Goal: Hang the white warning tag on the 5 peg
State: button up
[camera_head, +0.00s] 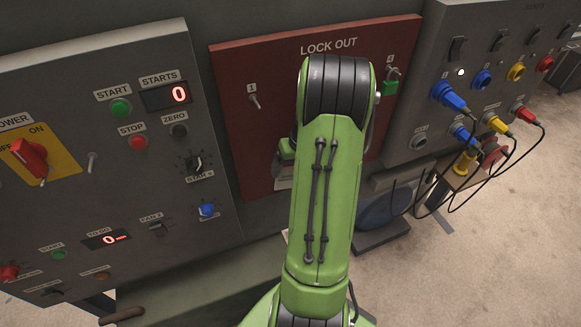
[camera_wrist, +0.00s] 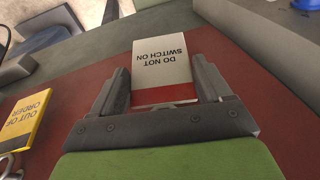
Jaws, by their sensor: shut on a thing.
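In the wrist view my gripper (camera_wrist: 168,88) is shut on the white warning tag (camera_wrist: 160,60). The tag reads "DO NOT SWITCH ON", upside down in this view, and has a red band near my fingers. It is in front of the red lock-out board (camera_wrist: 260,75). In the head view the board (camera_head: 235,150) shows a peg labelled 1 (camera_head: 255,102) at its left. My green arm covers the board's middle, and no label reading 5 is visible. My gripper is mostly hidden there. A small pale patch shows beside my arm, low on the board.
A yellow "OUT OF ORDER" tag (camera_wrist: 24,118) is left of my gripper in the wrist view. A control panel (camera_head: 75,190) stands left; a panel with coloured plugs (camera_head: 450,95) and loose cables stands right.

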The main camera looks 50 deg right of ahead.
jog(key=o, duration=1)
jog(key=shift+c, duration=0.2)
jog(key=v, duration=0.6)
jog(key=s+d, duration=0.3)
jog(key=s, duration=0.8)
jog(key=shift+s+f+b, duration=0.15)
jog(key=shift+f+b, duration=0.2)
jog(key=shift+f, duration=0.15)
